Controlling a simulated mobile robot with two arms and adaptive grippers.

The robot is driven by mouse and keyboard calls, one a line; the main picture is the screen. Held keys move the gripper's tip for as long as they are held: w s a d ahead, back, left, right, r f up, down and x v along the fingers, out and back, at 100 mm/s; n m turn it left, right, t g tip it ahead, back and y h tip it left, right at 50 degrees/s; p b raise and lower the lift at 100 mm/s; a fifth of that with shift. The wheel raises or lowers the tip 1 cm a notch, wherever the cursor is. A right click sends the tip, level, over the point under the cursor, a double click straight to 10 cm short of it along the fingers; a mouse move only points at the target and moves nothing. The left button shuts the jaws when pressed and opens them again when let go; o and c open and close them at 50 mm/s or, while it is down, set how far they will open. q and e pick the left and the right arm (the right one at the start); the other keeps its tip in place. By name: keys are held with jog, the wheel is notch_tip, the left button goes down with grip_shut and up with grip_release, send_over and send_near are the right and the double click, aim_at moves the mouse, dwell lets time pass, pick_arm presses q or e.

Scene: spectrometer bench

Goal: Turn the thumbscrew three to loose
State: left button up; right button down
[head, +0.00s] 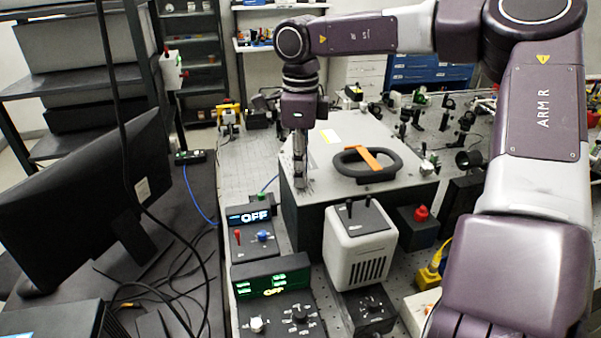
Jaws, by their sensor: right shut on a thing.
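The grey lid (325,165) of a dark box (310,220) has a black ring handle (366,166) with an orange strip across it. My right gripper (299,182) points straight down at the lid's left front corner. Its fingers are shut on a thumbscrew there, which they almost wholly hide. I cannot read a number for this screw or tell how far it is turned. Another silvery knob (427,168) shows at the lid's right corner, apart from the gripper. My left gripper is not in view.
A white vented unit (358,245) stands close in front of the box. Control boxes with lit displays (254,216) are at the front left. A red-knobbed box (418,226) is to the right. Optics mounts (447,103) stand behind. A monitor (90,200) is at left.

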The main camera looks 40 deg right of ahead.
jog(key=n, duration=0.3)
jog(key=shift+w+n, duration=0.1)
jog(key=shift+n, duration=2)
jog(key=c, duration=1.7)
grip_release()
notch_tip(320, 180, up, 12)
jog(key=shift+r, duration=0.1)
